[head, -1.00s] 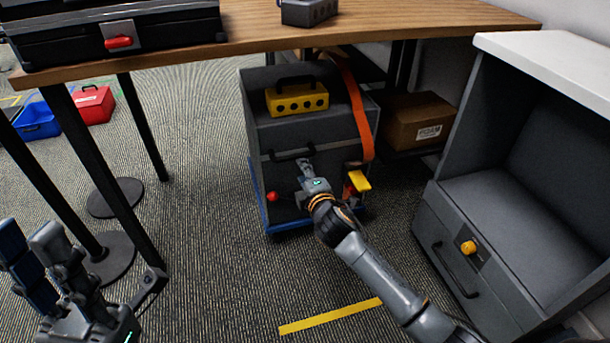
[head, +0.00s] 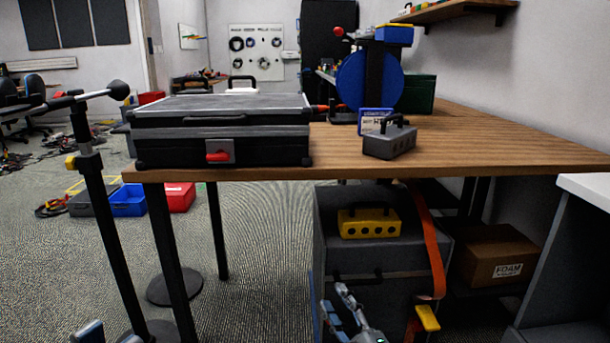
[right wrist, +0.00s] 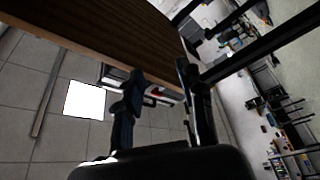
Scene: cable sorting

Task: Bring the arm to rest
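My right gripper (head: 337,300) is at the bottom of the head view, in front of the grey cabinet (head: 335,240) under the table. Its fingers point up, spread apart. In the right wrist view, the right gripper (right wrist: 160,85) shows two separated fingers with nothing held between them, below the table's underside. Only the tips of my left gripper (head: 108,336) show at the bottom left edge of the head view; the rest is out of frame. A yellow block with holes (head: 369,223) is at the cabinet, and an orange strap (head: 430,240) hangs down its right side.
The wooden table (head: 480,150) spans above my right gripper. A black case (head: 222,145) and a grey handled block (head: 390,142) stand on it. A foam box (head: 497,255) is right of the cabinet. A black stand (head: 100,200) is at left; blue (head: 128,201) and red bins lie beyond.

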